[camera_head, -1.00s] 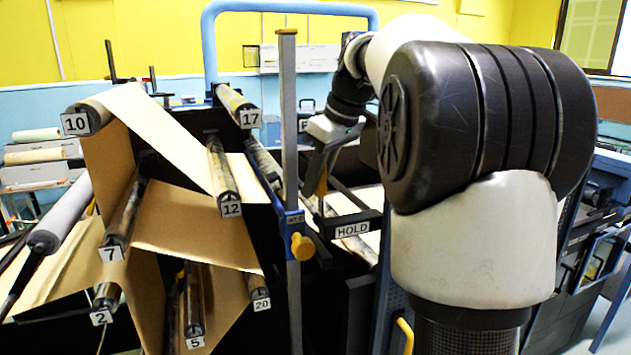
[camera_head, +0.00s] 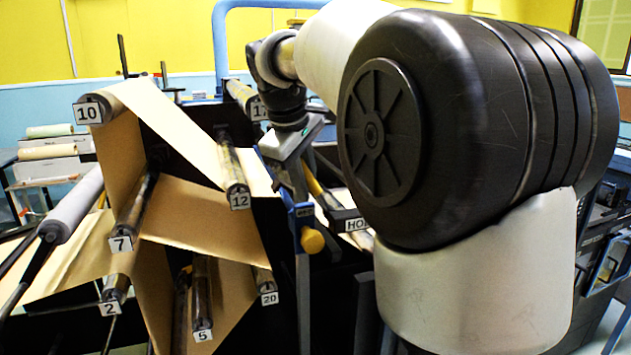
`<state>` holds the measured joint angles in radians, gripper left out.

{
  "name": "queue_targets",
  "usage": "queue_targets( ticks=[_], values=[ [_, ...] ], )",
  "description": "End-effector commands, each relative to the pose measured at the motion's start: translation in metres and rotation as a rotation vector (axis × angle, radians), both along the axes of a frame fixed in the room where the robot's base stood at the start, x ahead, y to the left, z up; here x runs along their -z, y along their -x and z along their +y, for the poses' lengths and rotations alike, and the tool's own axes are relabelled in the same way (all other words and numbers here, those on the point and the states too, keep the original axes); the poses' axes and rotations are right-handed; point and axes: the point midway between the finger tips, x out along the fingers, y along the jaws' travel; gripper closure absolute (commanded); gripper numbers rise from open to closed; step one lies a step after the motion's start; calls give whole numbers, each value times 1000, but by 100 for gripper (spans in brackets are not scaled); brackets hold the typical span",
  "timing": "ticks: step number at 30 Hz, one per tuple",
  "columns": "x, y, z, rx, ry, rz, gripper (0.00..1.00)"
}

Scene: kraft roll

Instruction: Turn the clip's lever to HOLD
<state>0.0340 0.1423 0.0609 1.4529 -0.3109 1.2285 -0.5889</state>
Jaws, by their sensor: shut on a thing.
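The clip is a blue block (camera_head: 303,212) on an upright grey post (camera_head: 304,280), with a yellow knob (camera_head: 312,241) at its front. A white HOLD label (camera_head: 356,225) is on a dark bar to its right, partly covered by my arm. My gripper (camera_head: 299,186) points down just above the clip, in front of the post's upper part. It is shut on what appears to be the clip's lever. The lever is mostly hidden by the fingers, so its exact angle cannot be told. A yellowish bar (camera_head: 316,188) shows just right of the fingers.
Numbered rollers carry a brown paper web (camera_head: 200,215) left of the post; the roller labelled 12 (camera_head: 233,175) is close to my gripper. The label 17 is partly covered by my wrist. My arm hides much of the right side. A blue tube frame (camera_head: 222,45) stands behind.

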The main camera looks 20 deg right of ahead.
Motion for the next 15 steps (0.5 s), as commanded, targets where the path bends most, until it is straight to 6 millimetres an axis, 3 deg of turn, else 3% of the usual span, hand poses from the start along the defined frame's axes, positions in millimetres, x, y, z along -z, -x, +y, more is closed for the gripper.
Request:
queue_targets(
  ticks=[6,15],
  values=[
    [15,-1,17,-9,202,0,100],
    [30,-1,28,-6,428,1,100]
  ],
)
